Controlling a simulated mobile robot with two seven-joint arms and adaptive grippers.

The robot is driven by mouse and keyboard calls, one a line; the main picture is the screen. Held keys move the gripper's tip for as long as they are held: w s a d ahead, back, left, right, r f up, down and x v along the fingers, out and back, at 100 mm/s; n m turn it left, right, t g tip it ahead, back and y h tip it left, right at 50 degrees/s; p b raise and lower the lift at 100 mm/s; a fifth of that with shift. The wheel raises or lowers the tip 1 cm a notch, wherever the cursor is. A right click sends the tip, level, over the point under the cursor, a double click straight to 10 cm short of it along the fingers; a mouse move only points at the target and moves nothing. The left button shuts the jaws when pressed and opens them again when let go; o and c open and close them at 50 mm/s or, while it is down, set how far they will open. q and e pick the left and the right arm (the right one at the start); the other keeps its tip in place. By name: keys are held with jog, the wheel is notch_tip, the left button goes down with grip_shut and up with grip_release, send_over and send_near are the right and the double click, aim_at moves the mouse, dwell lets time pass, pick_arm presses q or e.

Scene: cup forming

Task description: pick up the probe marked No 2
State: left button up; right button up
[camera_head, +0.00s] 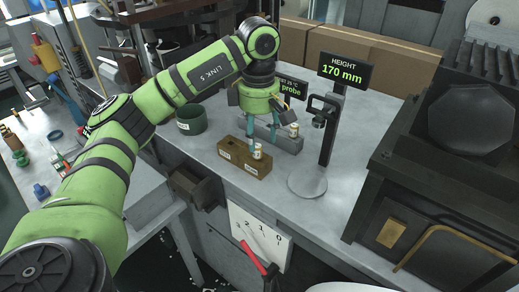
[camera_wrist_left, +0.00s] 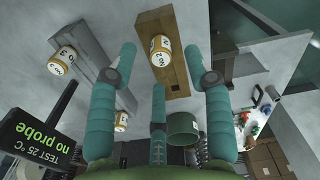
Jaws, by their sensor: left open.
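The probe marked No 2 (camera_wrist_left: 160,50) is a short cream cylinder with gold bands, standing in a brown wooden block (camera_wrist_left: 172,82). In the head view this probe (camera_head: 257,152) is at the block's (camera_head: 232,160) right end. My left gripper (camera_head: 262,142) is open above the wooden block, its teal fingers pointing down. In the left wrist view the fingers (camera_wrist_left: 160,64) are spread around the probe, with visible gaps. Two other probes, one marked No 3 (camera_wrist_left: 63,60) and one with an unreadable label (camera_wrist_left: 121,119), are at a grey block (camera_wrist_left: 92,68). My right gripper is out of view.
A height gauge reading 170 mm (camera_head: 346,71) stands right of the blocks, with a round plate (camera_head: 307,181). A green cup (camera_head: 191,120) is to the left. A sign reads "no probe" (camera_wrist_left: 38,135). A dark machine (camera_head: 455,160) fills the right side.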

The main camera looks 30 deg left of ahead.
aim_at(257, 146)
pick_arm(q)
jog(key=f, duration=0.2)
jog(key=f+p, duration=0.1)
jog(key=shift+a+f, duration=0.2)
jog(key=shift+f, duration=0.6)
jog(key=c, duration=0.7)
grip_shut()
jog(key=shift+r, duration=0.15)
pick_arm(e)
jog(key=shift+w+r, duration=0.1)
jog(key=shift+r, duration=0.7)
